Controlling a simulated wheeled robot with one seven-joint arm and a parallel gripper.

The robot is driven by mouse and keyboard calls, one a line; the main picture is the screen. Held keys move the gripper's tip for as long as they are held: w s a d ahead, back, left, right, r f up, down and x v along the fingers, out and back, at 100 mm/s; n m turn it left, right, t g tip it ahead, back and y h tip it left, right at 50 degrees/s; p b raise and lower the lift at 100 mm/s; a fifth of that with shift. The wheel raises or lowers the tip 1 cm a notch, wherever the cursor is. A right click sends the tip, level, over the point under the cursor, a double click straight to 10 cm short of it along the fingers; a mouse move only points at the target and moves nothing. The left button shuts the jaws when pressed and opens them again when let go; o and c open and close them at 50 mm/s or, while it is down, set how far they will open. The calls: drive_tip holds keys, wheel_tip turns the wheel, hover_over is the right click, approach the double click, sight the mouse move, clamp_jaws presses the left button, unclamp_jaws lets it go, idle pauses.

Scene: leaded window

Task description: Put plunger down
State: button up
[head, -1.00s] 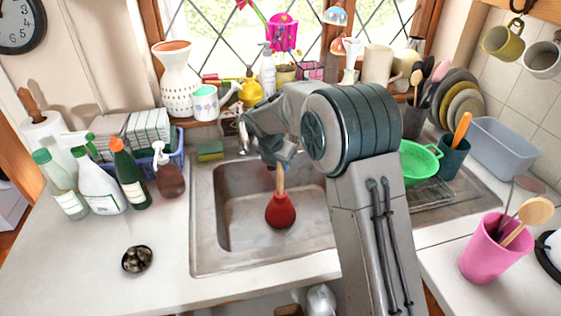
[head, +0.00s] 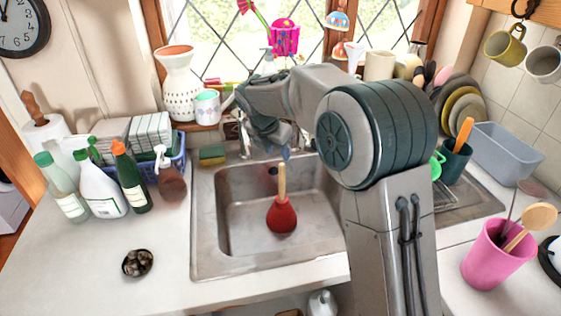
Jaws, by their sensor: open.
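The plunger has a red rubber cup and a pale wooden handle. The plunger (head: 282,215) stands upright in the metal sink (head: 235,225), cup down, towards the right part of the basin. My gripper (head: 284,153) is above the top of the handle, apart from it, and open. My own arm hides part of the gripper and the right side of the sink.
Spray bottles (head: 101,184) and a soap dispenser (head: 170,175) stand left of the sink. A sponge (head: 212,155) lies on the back rim. A pink utensil cup (head: 497,254) is at right.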

drive_tip(key=s+d+r+m, duration=0.3)
drive_tip(key=s+d+m, duration=0.4)
drive_tip(key=s, duration=0.1)
drive_tip(key=s+d+r+m, duration=0.3)
drive_tip(key=s+d+m, duration=0.3)
drive_tip(key=s+m, duration=0.2)
drive_tip(key=s+d+f+m+y, duration=0.1)
drive_tip(key=s+d+f+m, duration=0.1)
drive_tip(key=s+m, duration=0.5)
drive_tip(key=s+d+f+m+y, duration=0.1)
drive_tip(key=s+d+f+m, duration=0.2)
drive_tip(key=s+m, duration=0.5)
drive_tip(key=shift+s+d+g, duration=0.4)
drive_tip(key=shift+s+d, duration=0.1)
drive_tip(key=shift+d, duration=0.35)
